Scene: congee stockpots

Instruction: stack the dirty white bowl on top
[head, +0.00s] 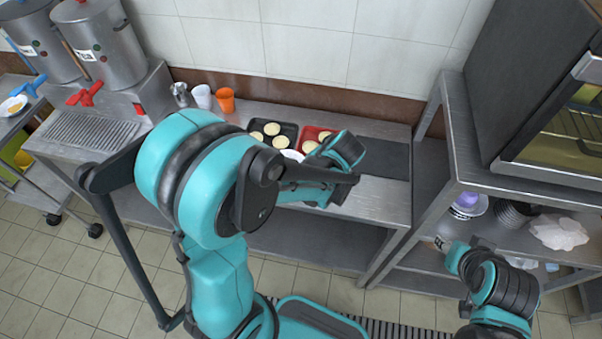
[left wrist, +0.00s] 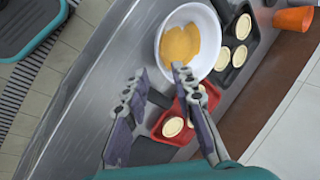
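A white bowl (left wrist: 186,15) with yellow-orange food in it sits upright on the steel counter in the left wrist view. In the head view, a sliver of it (head: 292,155) shows behind my left arm. My left gripper (left wrist: 158,80) is open, its fingers spread just short of the bowl with nothing between them. In the head view my arm hides the left fingertips. My right gripper (head: 440,245) is by the right shelf; its fingers are too small to read. Another bowl with orange food (head: 13,106) stands on the cart at far left.
A black tray (head: 257,127) and a red tray (head: 309,131) of pale round breads lie beside the bowl. An orange cup (head: 225,100) and a white cup (head: 201,96) stand behind. The right shelf holds dark stacked plates (head: 512,214) and white bowls (head: 470,207).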

